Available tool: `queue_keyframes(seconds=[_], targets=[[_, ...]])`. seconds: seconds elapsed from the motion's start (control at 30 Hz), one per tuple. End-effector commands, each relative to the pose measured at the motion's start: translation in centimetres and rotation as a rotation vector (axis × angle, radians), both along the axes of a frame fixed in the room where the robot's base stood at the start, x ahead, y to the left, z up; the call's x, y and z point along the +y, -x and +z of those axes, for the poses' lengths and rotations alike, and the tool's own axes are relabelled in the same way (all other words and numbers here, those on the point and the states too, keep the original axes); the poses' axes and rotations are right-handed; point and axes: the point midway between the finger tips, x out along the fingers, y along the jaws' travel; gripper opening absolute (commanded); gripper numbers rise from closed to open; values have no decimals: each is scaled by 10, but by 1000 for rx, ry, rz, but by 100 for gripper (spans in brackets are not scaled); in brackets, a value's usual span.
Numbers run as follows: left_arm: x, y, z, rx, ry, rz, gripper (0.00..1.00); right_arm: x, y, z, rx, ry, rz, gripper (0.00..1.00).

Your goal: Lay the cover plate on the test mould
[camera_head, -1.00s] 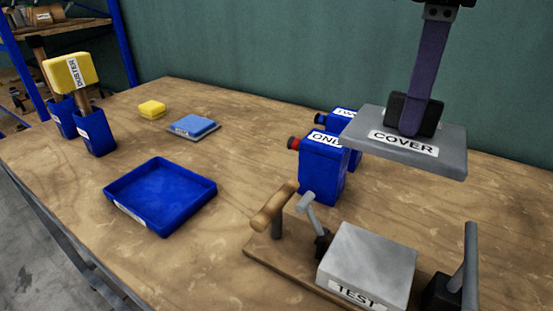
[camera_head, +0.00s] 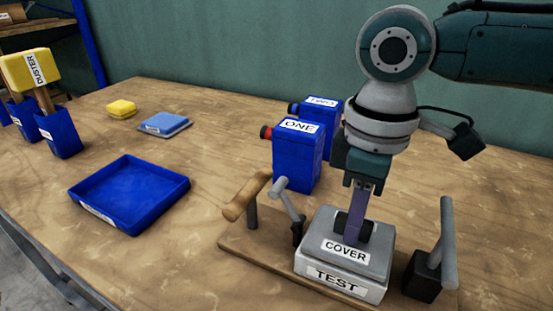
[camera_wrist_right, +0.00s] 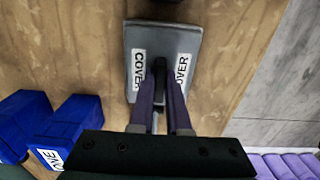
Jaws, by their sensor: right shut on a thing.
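The grey cover plate (camera_head: 375,252), labelled COVER, is on top of the pale grey test mould (camera_head: 338,289), labelled TEST. It looks level and seems to rest on the mould, roughly lined up with it. My right gripper (camera_head: 354,232) points down and is shut on the dark handle of the cover plate. In the right wrist view the plate (camera_wrist_right: 165,36) lies under the fingers (camera_wrist_right: 160,85) and hides the mould. My left gripper is not in view.
The mould sits on a wooden base (camera_head: 237,245) with a wooden-handled lever (camera_head: 246,196) and a grey clamp lever (camera_head: 289,199) left, and a grey post (camera_head: 447,245) right. Blue boxes ONE (camera_head: 297,160) and TWO (camera_head: 321,115) stand behind. A blue tray (camera_head: 130,194) lies left.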

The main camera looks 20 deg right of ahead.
Motion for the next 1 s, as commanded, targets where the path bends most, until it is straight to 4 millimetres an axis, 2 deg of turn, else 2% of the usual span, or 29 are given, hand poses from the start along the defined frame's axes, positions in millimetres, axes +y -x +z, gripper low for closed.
queue_keyframes(seconds=[0.37,0.4,0.63,0.87,1.0], targets=[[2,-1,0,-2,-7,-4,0,0,0,-3,-1,-1,0,0],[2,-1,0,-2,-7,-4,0,0,0,-3,0,0,0,19],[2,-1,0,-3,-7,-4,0,0,0,-3,0,0,0,45],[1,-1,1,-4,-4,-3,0,0,0,-2,-1,-1,0,45],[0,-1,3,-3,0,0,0,0,-1,9,-4,-1,0,45]])
